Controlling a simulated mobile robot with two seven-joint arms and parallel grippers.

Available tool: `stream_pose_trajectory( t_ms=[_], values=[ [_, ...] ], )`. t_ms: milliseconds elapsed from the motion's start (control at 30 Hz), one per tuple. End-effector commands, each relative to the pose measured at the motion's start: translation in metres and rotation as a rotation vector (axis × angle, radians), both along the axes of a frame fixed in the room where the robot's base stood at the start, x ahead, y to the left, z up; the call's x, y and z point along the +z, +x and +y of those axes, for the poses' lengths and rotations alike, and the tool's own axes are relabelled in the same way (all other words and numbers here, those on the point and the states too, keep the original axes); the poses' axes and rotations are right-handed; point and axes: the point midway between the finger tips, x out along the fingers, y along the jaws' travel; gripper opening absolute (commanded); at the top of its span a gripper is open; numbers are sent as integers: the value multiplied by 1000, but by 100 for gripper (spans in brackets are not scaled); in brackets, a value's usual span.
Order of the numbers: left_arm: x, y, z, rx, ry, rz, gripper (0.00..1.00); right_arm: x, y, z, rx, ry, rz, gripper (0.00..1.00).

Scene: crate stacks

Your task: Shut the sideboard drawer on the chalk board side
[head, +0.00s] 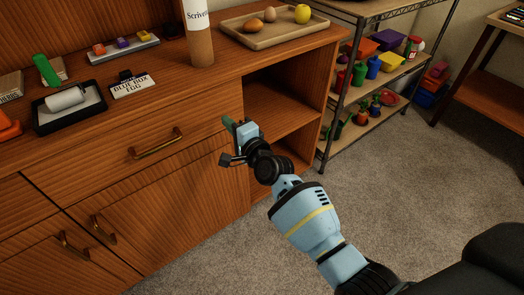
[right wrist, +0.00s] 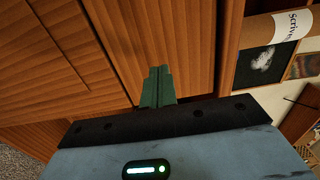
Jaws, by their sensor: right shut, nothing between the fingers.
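The wooden sideboard (head: 60,145) has a drawer (head: 195,128) with a brass bar handle (head: 156,143). Its front looks about flush with the sideboard; a small gap I cannot rule out. My right gripper (head: 229,124) is at the drawer front's right end, beside the open shelf bay; it is shut and empty. In the right wrist view its green fingers (right wrist: 156,75) are together, pointing at wood panelling; whether they touch it I cannot tell. A dark wood-framed panel with a white smudge, perhaps the chalk board (right wrist: 250,66), shows there at the right. My left gripper is out of view.
On the top stand a wooden tray (head: 262,42) with eggs and fruit, a labelled cylinder (head: 199,45), a letter sign (head: 132,85) and a black tray (head: 42,124) with a roller. A wire shelf rack (head: 345,75) stands right. Carpet (head: 410,160) in front is clear.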

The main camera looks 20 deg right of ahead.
Motion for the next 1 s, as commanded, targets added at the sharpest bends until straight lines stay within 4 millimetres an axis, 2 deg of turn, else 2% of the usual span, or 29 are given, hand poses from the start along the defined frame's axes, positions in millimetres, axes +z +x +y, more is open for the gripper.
stream_pose_trajectory(
  t_ms=[200, 500, 700, 1000],
  values=[
    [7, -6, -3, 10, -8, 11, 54, 0, -34, -10, 0, 0, 1, 0],
    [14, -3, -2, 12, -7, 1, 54, -1, -80, -25, 0, -2, 3, 0],
    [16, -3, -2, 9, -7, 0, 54, -1, -95, -29, 1, -2, 3, 0],
    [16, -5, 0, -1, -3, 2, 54, -2, -97, -30, 1, -2, 3, 0]
  ],
)
